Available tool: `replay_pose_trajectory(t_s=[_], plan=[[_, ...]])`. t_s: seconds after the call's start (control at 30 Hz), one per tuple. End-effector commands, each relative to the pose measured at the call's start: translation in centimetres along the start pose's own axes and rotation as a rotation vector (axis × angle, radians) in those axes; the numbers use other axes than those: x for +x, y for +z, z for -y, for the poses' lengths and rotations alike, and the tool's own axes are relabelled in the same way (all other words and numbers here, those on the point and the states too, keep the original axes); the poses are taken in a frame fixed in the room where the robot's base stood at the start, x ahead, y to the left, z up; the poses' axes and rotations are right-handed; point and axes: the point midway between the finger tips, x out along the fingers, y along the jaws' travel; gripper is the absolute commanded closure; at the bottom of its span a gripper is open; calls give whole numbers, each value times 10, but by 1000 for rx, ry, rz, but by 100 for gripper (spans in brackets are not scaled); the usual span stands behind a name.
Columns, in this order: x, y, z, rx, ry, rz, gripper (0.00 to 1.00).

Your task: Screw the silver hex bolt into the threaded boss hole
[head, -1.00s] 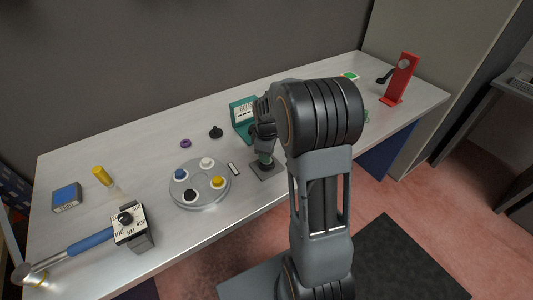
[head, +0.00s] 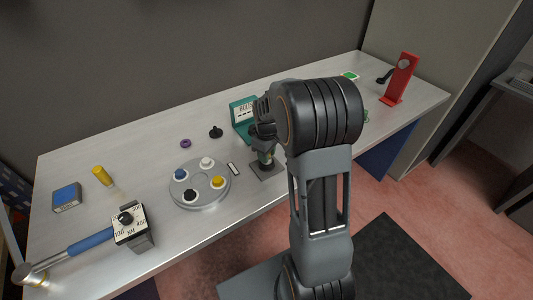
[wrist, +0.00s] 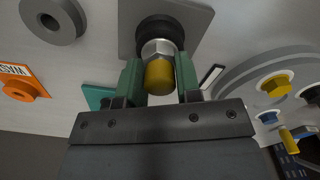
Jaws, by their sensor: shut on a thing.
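In the wrist view the green fingers of my gripper (wrist: 159,82) are shut on a short part with a yellow-gold near end. A silver hex-sided band, which looks like the silver hex bolt (wrist: 158,48), shows just beyond it. A dark round boss (wrist: 160,30) on a grey square plate (wrist: 198,22) is directly behind, in line with it. The hole is hidden, and I cannot tell how deep the bolt sits. In the head view my gripper (head: 264,153) points down over the small plate (head: 267,173) near the table's front edge.
A round grey tray (head: 183,203) with several coloured caps stands close on the left, beside a small black-and-white strip (head: 234,169). A teal display stand (head: 241,128) is just behind my gripper. A torque wrench (head: 90,242) lies at the front left. A red stand (head: 398,82) is far right.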

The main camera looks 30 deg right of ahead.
Motion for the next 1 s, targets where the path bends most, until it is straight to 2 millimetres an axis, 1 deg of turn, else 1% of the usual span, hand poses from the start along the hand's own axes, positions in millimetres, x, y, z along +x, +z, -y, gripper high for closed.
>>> replay_pose_trajectory(t_s=[0.1,0.37,0.6,0.8,0.83,1.0], plan=[[1,0,1,55,-2,2,82],[1,0,1,64,-2,2,82],[1,0,1,205,-2,3,82],[1,0,1,209,-3,3,82],[1,0,1,209,-3,3,67],[1,0,0,209,-2,2,52]])
